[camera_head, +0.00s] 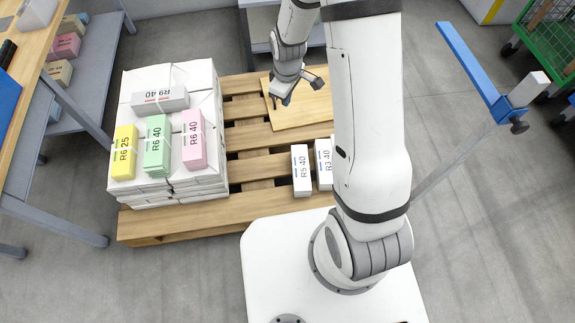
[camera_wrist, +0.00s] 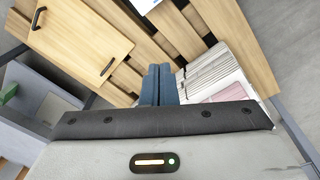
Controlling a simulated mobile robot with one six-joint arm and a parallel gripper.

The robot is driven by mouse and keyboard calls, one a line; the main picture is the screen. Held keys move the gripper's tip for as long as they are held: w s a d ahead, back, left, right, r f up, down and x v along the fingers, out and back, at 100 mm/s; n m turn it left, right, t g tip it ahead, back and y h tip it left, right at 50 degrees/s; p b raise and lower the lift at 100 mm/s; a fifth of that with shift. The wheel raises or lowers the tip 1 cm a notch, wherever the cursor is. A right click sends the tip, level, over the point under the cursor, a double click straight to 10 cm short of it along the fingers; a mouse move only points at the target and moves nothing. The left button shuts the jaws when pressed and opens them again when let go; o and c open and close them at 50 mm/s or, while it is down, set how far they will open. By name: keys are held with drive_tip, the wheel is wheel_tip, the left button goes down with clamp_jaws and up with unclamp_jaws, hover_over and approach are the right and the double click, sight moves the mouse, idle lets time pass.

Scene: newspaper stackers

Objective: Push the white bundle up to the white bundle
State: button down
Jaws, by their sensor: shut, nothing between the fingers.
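A white bundle marked R5 40 (camera_head: 301,172) lies on the pallet's right part, near its front edge. A second white bundle marked R3 40 (camera_head: 324,166) lies just right of it, roughly parallel, with a narrow gap between them. My arm partly hides this second bundle. My gripper (camera_head: 285,101) is above the pallet, behind both bundles in the head view and apart from them. In the wrist view its blue fingers (camera_wrist: 159,86) are together with nothing between them.
The wooden pallet (camera_head: 180,226) carries a tall white stack (camera_head: 205,80) at left, topped by yellow (camera_head: 124,152), green (camera_head: 158,143), pink (camera_head: 193,140) and pale R9 40 (camera_head: 160,99) bundles. A wooden board (camera_head: 305,105) lies under my gripper. A blue-topped barrier (camera_head: 468,60) stands right.

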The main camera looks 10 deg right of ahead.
wheel_tip(320, 180, down, 19)
drive_tip(key=w+a+n+b, duration=0.1)
drive_tip(key=a+n+b, duration=0.15)
drive_tip(key=b, duration=0.25)
drive_tip(key=n+g+b, duration=0.1)
drive_tip(key=n+b, duration=0.3)
hover_over(287, 174)
drive_tip(key=a, duration=0.3)
wheel_tip(287, 174, down, 16)
wheel_tip(287, 174, down, 10)
drive_tip(key=b, duration=0.3)
drive_tip(key=shift+w+a+r+b, duration=0.1)
drive_tip(key=shift+r+b, duration=0.1)
drive_tip(key=shift+b, duration=0.1)
drive_tip(key=d+b, duration=0.1)
drive_tip(key=d, duration=0.2)
drive_tip(key=shift+d+r, duration=0.1)
drive_tip(key=shift+s+d+r, duration=0.1)
drive_tip(key=shift+s+d, duration=0.1)
drive_tip(key=shift+d, duration=0.2)
